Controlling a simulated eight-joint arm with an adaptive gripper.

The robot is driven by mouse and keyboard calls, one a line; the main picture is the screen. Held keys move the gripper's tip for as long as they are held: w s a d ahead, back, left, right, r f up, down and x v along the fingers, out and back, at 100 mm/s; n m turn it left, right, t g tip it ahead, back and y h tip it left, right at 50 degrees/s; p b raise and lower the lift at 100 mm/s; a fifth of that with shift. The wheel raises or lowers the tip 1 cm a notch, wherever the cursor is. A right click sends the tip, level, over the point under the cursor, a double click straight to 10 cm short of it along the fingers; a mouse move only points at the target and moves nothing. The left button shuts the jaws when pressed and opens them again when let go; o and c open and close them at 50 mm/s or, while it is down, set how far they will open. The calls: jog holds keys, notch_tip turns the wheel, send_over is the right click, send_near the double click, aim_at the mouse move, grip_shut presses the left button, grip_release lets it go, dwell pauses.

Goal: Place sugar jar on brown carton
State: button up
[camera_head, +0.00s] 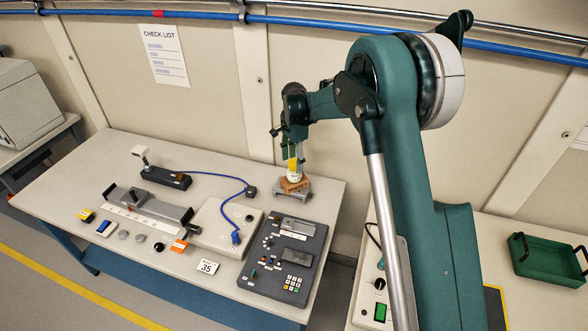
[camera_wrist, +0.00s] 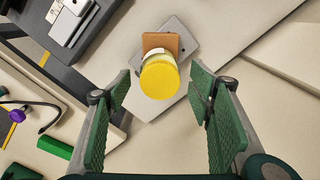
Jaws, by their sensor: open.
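The sugar jar, white with a yellow lid (camera_wrist: 159,80), stands upright on the brown carton (camera_wrist: 160,41). In the head view the jar (camera_head: 293,173) shows just above the carton (camera_head: 295,186), below my gripper (camera_head: 295,152). My gripper (camera_wrist: 161,78) is open, with its green fingers on either side of the jar in the wrist view and a visible gap on both sides. The jar hides part of the carton's top in the wrist view.
The carton rests on a small grey stand (camera_wrist: 182,38) at the table's back right corner. A dark keypad console (camera_head: 283,260) and a light box with a blue cable (camera_head: 222,224) stand in front. A green tray (camera_head: 548,260) is on the right-hand bench.

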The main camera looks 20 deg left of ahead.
jog(key=shift+r, duration=2.65)
jog(key=shift+d+r, duration=0.45)
jog(key=s+d+r+n+t, duration=0.1)
jog(key=s+d+r, duration=0.5)
jog(key=d, duration=0.4)
jog(key=s+d+r+n+t+y, duration=0.15)
jog(key=s+d+r, duration=0.25)
jog(key=d+r, duration=0.5)
jog(key=s+d+r+n+t+h, duration=0.15)
jog(key=s+d+r, duration=0.25)
jog(key=d+r, duration=0.5)
jog(key=s+d+n+t, duration=0.1)
jog(key=s+d+n, duration=0.1)
jog(key=s+d, duration=1.2)
jog(key=s+d+f+n+t, duration=0.1)
jog(key=s+d+f, duration=0.2)
jog(key=s, duration=0.4)
jog(key=s+d+f+n+t, duration=0.1)
jog(key=s+d+f+n, duration=0.1)
jog(key=s+d, duration=0.3)
jog(key=s+f, duration=0.1)
jog(key=s, duration=0.1)
jog(key=shift+s+d+f, duration=0.3)
jog(key=shift+s+d, duration=0.05)
